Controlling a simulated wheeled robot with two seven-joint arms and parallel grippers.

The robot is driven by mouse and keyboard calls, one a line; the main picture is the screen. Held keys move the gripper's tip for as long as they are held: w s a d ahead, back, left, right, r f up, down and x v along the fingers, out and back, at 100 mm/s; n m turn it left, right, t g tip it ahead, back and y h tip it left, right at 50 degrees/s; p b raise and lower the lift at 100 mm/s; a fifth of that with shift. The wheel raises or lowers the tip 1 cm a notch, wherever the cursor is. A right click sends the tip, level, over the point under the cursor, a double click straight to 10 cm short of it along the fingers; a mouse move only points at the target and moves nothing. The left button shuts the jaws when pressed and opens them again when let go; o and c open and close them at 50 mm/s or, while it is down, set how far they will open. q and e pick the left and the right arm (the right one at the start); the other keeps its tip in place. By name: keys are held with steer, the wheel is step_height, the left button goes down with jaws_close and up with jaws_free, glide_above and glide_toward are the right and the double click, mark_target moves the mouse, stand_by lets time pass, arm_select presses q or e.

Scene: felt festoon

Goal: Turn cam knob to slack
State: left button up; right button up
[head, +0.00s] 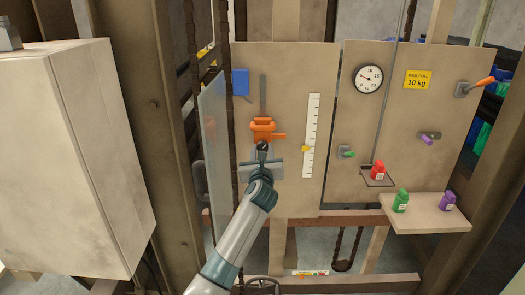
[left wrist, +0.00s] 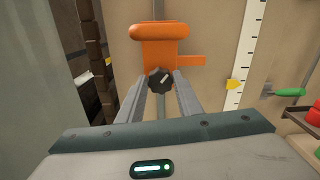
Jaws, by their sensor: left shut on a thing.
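The cam knob (left wrist: 160,79) is a dark lobed knob with a pale pointer mark, below the orange block (left wrist: 160,45). In the left wrist view its mark slants up to the right. My left gripper (left wrist: 160,90) is shut on the knob, one finger at each side. In the head view the knob (head: 263,146) is a small dark spot at the tip of my left gripper (head: 263,152), under the orange block (head: 263,128) with its side lever. My right gripper is not in view.
A white scale (head: 311,135) with a yellow pointer (head: 306,148) stands right of the block. A dial gauge (head: 369,79), a red weight (head: 378,170) and a shelf (head: 430,213) with green and purple weights are farther right. A large box (head: 75,150) fills the left.

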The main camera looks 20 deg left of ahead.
arm_select(q)
steer(key=n, duration=0.4)
steer(key=shift+a, duration=0.1)
steer(key=n, duration=0.3)
steer(key=shift+f+n, duration=0.1)
steer(key=shift+n, duration=0.2)
steer(key=n+b, duration=0.1)
steer(key=n, duration=0.3)
steer(key=shift+a+f+n, duration=0.1)
steer(key=shift+n, duration=0.2)
steer(key=n+b, duration=0.1)
steer(key=n, duration=0.3)
steer(key=shift+n, duration=0.3)
steer(key=o, duration=1)
steer(key=shift+o, duration=0.2)
steer(key=shift+s, duration=0.15)
